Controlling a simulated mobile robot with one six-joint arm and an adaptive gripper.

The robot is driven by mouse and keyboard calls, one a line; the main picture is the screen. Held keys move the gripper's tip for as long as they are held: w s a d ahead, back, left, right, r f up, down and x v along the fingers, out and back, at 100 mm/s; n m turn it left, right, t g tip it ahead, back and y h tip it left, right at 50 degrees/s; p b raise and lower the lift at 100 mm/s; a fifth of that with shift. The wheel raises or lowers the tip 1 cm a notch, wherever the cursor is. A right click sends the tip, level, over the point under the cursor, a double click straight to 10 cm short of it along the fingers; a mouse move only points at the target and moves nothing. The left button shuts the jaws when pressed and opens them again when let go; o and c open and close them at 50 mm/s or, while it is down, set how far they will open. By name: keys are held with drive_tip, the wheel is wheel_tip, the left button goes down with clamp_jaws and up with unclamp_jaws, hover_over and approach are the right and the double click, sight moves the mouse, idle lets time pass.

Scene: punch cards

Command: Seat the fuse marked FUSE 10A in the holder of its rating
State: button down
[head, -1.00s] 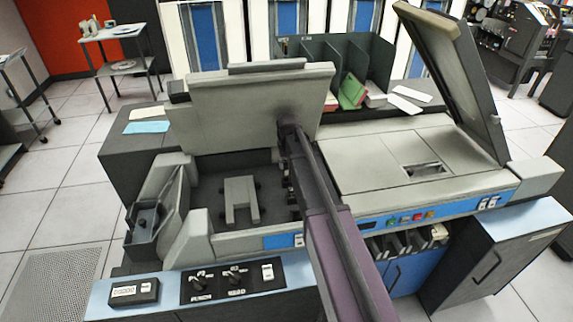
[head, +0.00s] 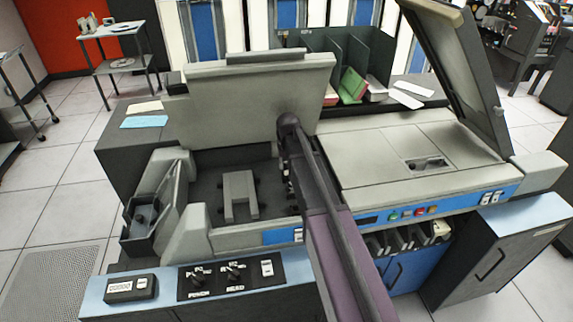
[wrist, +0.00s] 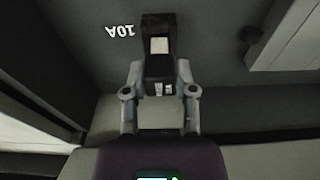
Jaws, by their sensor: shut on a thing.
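In the wrist view my gripper (wrist: 158,72) is shut on a dark block with a pale patch, which I take to be the fuse (wrist: 158,66). Small pale marks show on the block between the fingers, too small to read. A white "10A" marking (wrist: 119,31) is on the dark panel just left of the block, upside down in this view. The block's dark far end is against or close to that panel; I cannot tell whether it sits in a holder. In the head view my arm hides the gripper and the fuse.
The open machine bay has a grey U-shaped piece (head: 239,195) on its floor and a raised cover (head: 250,100) behind. A second raised lid (head: 455,75) stands at right.

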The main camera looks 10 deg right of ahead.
drive_tip(key=shift+f+b, duration=0.55)
drive_tip(key=shift+f, duration=0.1)
drive_tip(key=shift+f+b, duration=0.35)
drive_tip(key=shift+c, duration=1.7)
unclamp_jaws()
drive_tip(key=shift+r, duration=0.2)
